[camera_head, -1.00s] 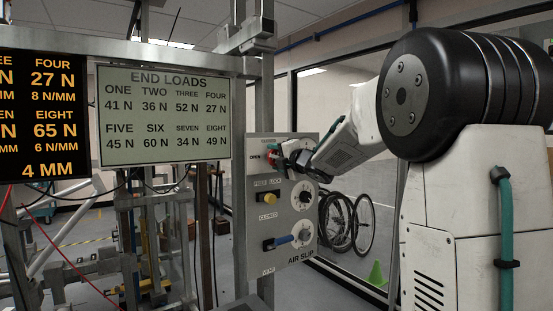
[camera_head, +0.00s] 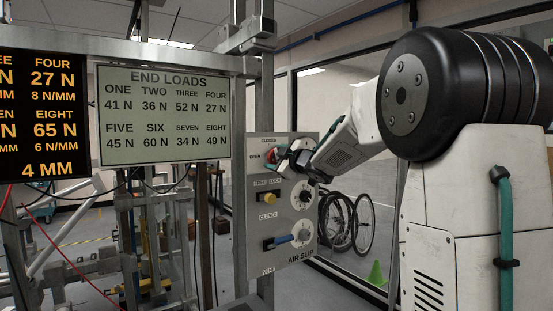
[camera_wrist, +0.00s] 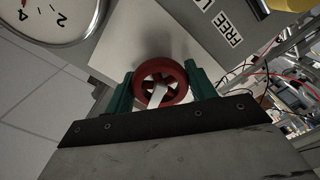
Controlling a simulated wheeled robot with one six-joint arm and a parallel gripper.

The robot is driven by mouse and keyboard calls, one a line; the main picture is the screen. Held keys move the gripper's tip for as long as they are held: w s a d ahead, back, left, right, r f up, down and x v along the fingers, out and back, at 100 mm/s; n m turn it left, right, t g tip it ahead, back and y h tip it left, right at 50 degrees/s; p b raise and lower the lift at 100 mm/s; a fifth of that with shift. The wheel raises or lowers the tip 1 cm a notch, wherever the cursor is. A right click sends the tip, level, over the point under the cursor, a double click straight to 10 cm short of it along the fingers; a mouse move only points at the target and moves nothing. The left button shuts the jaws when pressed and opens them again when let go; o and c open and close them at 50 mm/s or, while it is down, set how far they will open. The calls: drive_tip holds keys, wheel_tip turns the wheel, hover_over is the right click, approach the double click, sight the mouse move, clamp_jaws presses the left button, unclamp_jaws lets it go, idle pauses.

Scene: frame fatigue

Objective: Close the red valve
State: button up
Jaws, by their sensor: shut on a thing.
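The red valve (camera_head: 269,156) is a small handwheel near the top of a grey panel (camera_head: 254,225), with "OPEN" printed at its left and "CLOSED" above it. In the wrist view the red valve (camera_wrist: 159,68) is a spoked ring between my two green fingers, and a white strip crosses its lower part. My gripper (camera_wrist: 161,84) is shut on the wheel, one finger on each side of the rim. In the head view my gripper (camera_head: 281,158) reaches the panel from the right and hides part of the wheel.
Below the valve are a yellow knob (camera_head: 270,198) by "FREE" and "LOCK", and a blue-handled lever (camera_head: 285,239) above "VENT". Gauges (camera_head: 303,196) sit at the panel's right. An upright metal post (camera_head: 239,180) stands left. A green cone (camera_head: 376,273) stands at right.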

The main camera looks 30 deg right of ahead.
drive_tip(key=shift+f+m, duration=0.1)
drive_tip(key=shift+m, duration=1.6)
drive_tip(key=o, duration=1)
drive_tip(key=shift+s, duration=0.1)
drive_tip(key=s, duration=0.7)
drive_tip(key=shift+s+d, duration=0.15)
drive_tip(key=shift+s, duration=0.2)
